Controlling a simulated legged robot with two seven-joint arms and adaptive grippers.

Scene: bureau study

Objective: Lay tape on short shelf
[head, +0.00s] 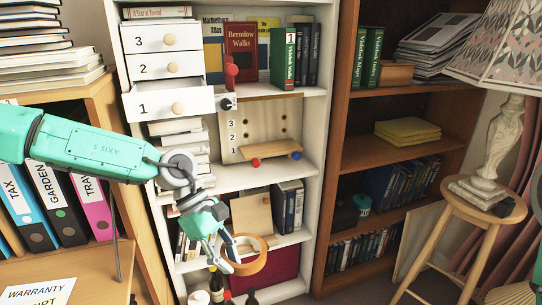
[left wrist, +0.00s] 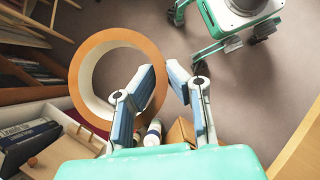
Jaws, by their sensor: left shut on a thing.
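The tape is an orange ring-shaped roll with a pale inner wall (head: 260,262), held in front of the lower part of the white bookcase. My left gripper (head: 229,252) is shut on its rim. In the left wrist view the tape (left wrist: 78,82) is large, and its right rim sits between the two fingers of the left gripper (left wrist: 164,82). A short wooden shelf (head: 270,149), with a red and a blue knob along its front, sits on a pegboard marked 1, 2, 3, above and right of the tape. Its top looks bare. My right gripper is not in view.
The white bookcase (head: 320,130) holds books, and its drawer 1 (head: 155,106) is partly pulled out. Bottles (head: 216,284) stand low below the tape. A brown bookcase (head: 340,150) and a stool with a lamp (head: 470,205) stand at right. Binders (head: 60,205) stand at left.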

